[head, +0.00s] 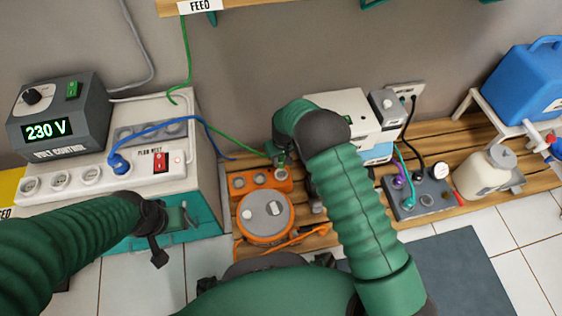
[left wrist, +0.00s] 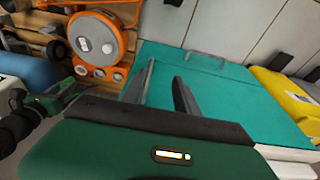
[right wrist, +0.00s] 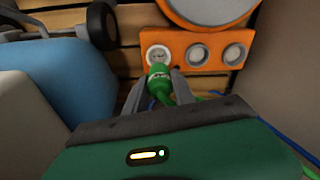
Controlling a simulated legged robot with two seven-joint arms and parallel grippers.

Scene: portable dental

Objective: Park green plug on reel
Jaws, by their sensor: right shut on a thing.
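The orange reel (head: 262,232) stands on the wooden bench, with its orange socket panel (head: 240,182) behind the drum. The panel (right wrist: 199,66) has a row of three round sockets in the right wrist view. My right gripper (head: 279,160) is shut on the green plug (right wrist: 160,84), whose front end overlaps the lower edge of the leftmost socket (right wrist: 158,54). I cannot tell whether it is seated. The green cable (head: 222,134) trails left from my right gripper. My left gripper (head: 184,217) is open and empty before the teal-fronted cabinet; its fingers are apart in the left wrist view (left wrist: 165,75).
A power strip (head: 110,177) with a blue plug (head: 120,163) sits on the cabinet beside the volt control box (head: 59,117). A grey box with plugs (head: 422,190), a cream bottle (head: 484,172) and a blue jug (head: 525,85) stand to the right.

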